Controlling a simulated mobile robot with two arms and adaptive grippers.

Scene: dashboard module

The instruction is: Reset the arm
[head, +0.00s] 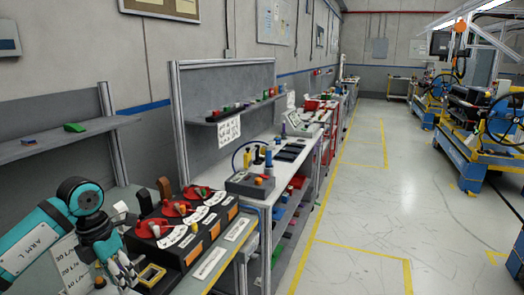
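My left arm comes in at the lower left, teal and black. Its gripper (118,272) hangs low in front of the near bench, beside the left end of the dashboard module. Its fingers are small and partly hidden by the arm, so I cannot tell whether they are open or shut. The dashboard module (190,240) is a dark panel with several red round dials, coloured knobs, white labels and orange tabs. The gripper appears to be left of the dials. My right gripper is not in view.
A small yellow-framed square (152,275) lies just right of the gripper. A grey control box (250,185) with coloured knobs stands beyond the module. Shelves (70,140) rise behind the benches. Open floor (350,220) with yellow lines lies to the right; blue-yellow machines (480,130) stand beyond.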

